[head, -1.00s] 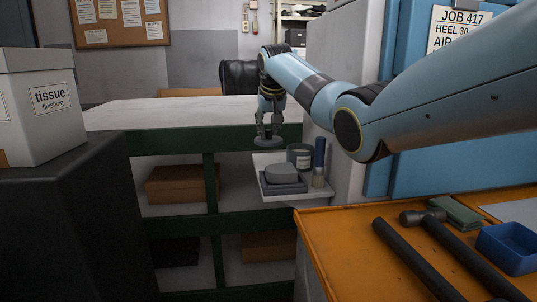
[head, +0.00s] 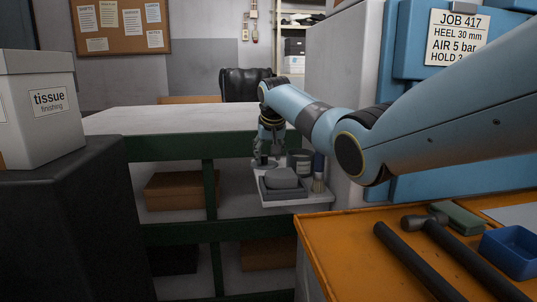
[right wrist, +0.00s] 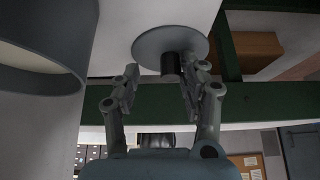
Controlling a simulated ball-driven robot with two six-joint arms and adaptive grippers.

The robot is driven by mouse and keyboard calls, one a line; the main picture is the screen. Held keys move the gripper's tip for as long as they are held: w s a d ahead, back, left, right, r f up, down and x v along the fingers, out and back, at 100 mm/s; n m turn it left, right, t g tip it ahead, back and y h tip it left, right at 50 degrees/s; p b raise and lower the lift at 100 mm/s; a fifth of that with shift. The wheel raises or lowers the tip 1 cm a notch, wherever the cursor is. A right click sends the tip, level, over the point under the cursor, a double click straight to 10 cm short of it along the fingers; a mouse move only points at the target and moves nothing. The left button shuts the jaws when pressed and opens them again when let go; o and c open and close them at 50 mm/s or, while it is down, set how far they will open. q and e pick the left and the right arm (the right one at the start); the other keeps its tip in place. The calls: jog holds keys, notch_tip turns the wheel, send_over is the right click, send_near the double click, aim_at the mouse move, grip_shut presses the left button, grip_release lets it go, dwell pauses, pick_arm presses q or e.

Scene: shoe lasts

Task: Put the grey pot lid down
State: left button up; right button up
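The grey pot lid (right wrist: 150,42) is a flat round disc with a dark knob (right wrist: 171,66). In the right wrist view it appears to lie flat on the pale shelf, near its edge. My right gripper (right wrist: 160,80) is open, its fingers on either side of the knob, with a clear gap on the left. In the head view my right gripper (head: 266,160) is low over the left part of the shelf (head: 300,203), and the lid is mostly hidden there. The grey pot (head: 300,160) stands beside it, also large in the right wrist view (right wrist: 45,75). My left gripper is out of view.
A grey tray (head: 270,193) with a grey block (head: 283,178) sits at the shelf's front. A brush (head: 318,184) and a blue cylinder (head: 318,162) stand to its right. A green-framed bench (head: 170,147) is left. An orange worktop (head: 350,232) with tools is nearer.

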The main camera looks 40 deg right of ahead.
jog(key=shift+s+a+r, duration=0.1)
jog(key=shift+r, duration=0.4)
jog(key=p+v, duration=0.3)
jog(key=v, duration=0.8)
jog(key=shift+s, duration=0.15)
jog(key=shift+r, duration=0.1)
